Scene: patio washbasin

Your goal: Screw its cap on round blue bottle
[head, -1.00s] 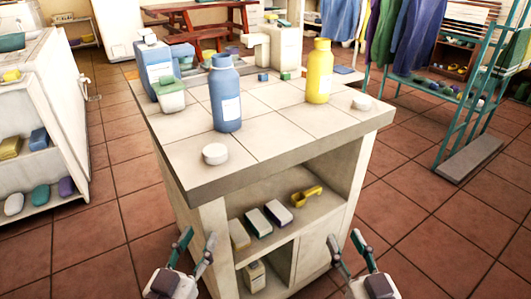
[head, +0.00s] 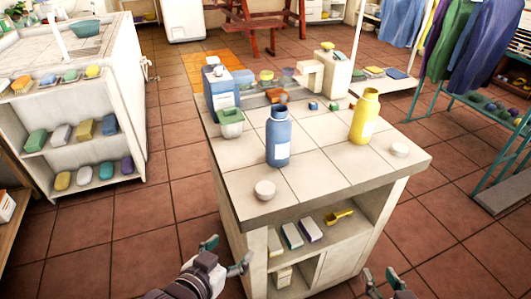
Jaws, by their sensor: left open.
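The round blue bottle (head: 278,140) stands upright on the tiled counter top (head: 320,185), its neck bare and with a white label on its side. My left gripper (head: 229,250) is open and empty, in front of the counter's left side. My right gripper (head: 381,274) is open and partly cut off at the bottom edge.
A squarish blue bottle (head: 219,91) and a green-white container (head: 231,124) stand at the counter's left back. A white dispenser (head: 322,75) stands behind. The shelf below holds boxes and a yellow scoop (head: 339,216). Bare floor (head: 180,215) lies left.

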